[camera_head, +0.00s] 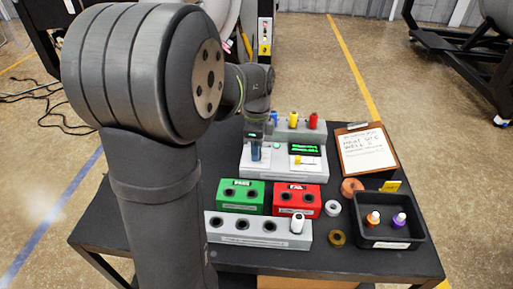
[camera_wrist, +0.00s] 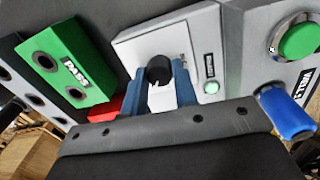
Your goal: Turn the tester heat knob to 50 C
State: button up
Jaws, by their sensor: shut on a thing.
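The tester is a white box (camera_head: 283,178) at the back middle of the black table, with a dark display (camera_head: 305,149) showing green text too small to read. Its round black heat knob (camera_wrist: 159,69) shows in the wrist view. My gripper (camera_wrist: 158,84) has its blue fingers on either side of the knob and is shut on it. In the head view my gripper (camera_head: 256,150) is over the left part of the tester, and the knob is hidden. The knob's pointer and scale cannot be read.
A green PASS block (camera_head: 241,195) and red block (camera_head: 297,198) stand in front of the tester. A grey rack (camera_head: 318,134) with blue, yellow and red vials is behind. A white rack (camera_head: 258,231), black tray (camera_head: 400,243), loose rings and clipboard (camera_head: 367,155) lie around.

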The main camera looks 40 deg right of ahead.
jog(key=n, duration=1)
jog(key=shift+n, duration=0.4)
jog(key=n, duration=0.3)
jog(key=shift+n+h, duration=0.3)
jog(key=n, duration=0.5)
jog(key=shift+a, duration=0.1)
jog(key=n, duration=0.6)
jog(key=shift+n, duration=0.3)
jog(key=o, duration=1)
jog(key=r, duration=1.7)
jog(key=shift+a+r, duration=0.25)
jog(key=shift+a, duration=0.15)
